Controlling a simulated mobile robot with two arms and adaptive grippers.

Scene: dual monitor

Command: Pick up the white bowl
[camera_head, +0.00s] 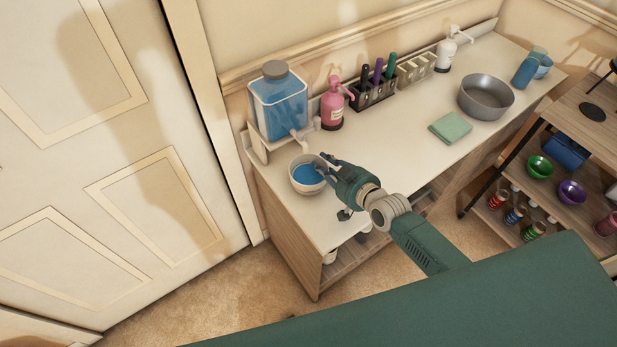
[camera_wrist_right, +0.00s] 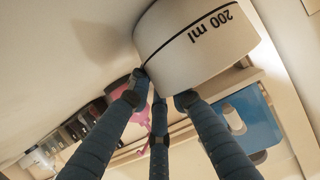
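The white bowl (camera_head: 311,188) holds blue contents and stands at the near left end of the white counter. My right gripper (camera_head: 321,164) is at its right rim. In the right wrist view, the white bowl (camera_wrist_right: 196,48) appears upside down, with a black line and "200 ml" on its wall. The fingers of my right gripper (camera_wrist_right: 160,92) are spread apart, with their tips at the rim. I cannot tell whether they touch it. My left gripper is not in view.
A blue-filled dispenser (camera_head: 279,103) stands just behind the bowl, with a pink pump bottle (camera_head: 332,108) to its right. A pen rack (camera_head: 372,94), green cloth (camera_head: 451,127) and metal bowl (camera_head: 486,98) are farther right. The front middle of the counter (camera_head: 405,145) is clear.

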